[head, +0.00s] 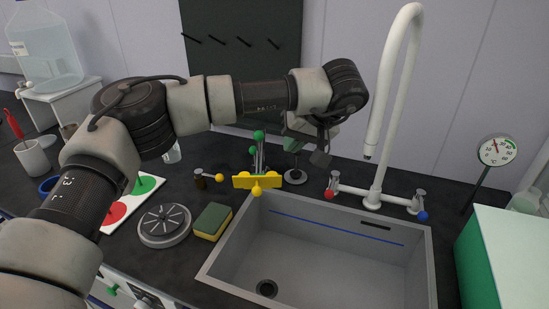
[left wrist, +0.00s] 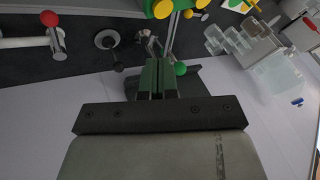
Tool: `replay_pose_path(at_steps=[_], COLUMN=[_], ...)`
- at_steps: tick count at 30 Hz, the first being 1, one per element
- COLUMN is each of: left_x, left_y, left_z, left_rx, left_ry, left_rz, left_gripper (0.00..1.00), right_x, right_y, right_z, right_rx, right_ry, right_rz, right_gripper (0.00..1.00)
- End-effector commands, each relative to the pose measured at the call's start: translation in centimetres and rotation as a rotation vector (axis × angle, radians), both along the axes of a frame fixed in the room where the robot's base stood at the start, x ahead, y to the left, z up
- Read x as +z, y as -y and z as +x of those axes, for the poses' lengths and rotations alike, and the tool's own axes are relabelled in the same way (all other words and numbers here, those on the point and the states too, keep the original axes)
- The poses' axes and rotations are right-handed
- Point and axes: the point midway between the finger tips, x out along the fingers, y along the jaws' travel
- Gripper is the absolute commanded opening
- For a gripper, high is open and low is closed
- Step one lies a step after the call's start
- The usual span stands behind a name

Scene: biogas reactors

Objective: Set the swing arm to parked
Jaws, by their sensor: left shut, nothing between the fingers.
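Behind the sink's left rim stands a metal fixture with a green ball (head: 258,135) on top and a yellow bar (head: 257,181) across its front; which part is the swing arm I cannot tell for sure. The green ball also shows in the left wrist view (left wrist: 181,69), beside my fingers. My left gripper (head: 289,144) is shut and empty, just right of the fixture's upper part; its green fingers show pressed together in the left wrist view (left wrist: 158,75). I cannot tell whether they touch the fixture. My right gripper is not in view.
A grey sink (head: 330,245) lies in front, with a tall white faucet (head: 390,110) and red and blue taps to the right. A sponge (head: 212,221), a round grey disc (head: 164,225) and a small yellow-knobbed lever (head: 219,177) stand left. A small round-based stand (head: 295,177) is beneath my gripper.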

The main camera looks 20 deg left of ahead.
Motion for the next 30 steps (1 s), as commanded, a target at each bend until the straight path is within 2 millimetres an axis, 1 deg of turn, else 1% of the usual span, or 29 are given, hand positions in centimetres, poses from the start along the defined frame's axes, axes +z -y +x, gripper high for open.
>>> replay_pose_path(at_steps=[6, 11, 14, 17, 27, 30], left_x=[0.2, 0.1, -0.4, -1.5, -6.5, -7.4], left_y=[-0.1, -0.1, -0.5, -1.2, -4.3, -4.9], left_z=[0.0, 0.0, 0.1, 0.3, 1.3, 1.6], left_rx=[0.002, 0.002, 0.003, 0.004, 0.004, 0.003], left_ry=[0.000, 0.001, -0.001, -0.003, -0.003, -0.001], left_rz=[0.006, 0.005, 0.004, 0.005, 0.004, 0.004], left_gripper=[0.00, 0.00, 0.00, 0.00, 0.00, 0.00], right_x=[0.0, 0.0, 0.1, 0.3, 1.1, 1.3], right_y=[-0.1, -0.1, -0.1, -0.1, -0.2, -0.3], right_z=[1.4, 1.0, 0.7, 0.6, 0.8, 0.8], right_rx=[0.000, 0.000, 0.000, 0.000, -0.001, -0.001], right_ry=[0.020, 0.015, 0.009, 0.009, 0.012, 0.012], right_rz=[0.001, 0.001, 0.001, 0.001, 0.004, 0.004], right_gripper=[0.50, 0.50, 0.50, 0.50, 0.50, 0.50])
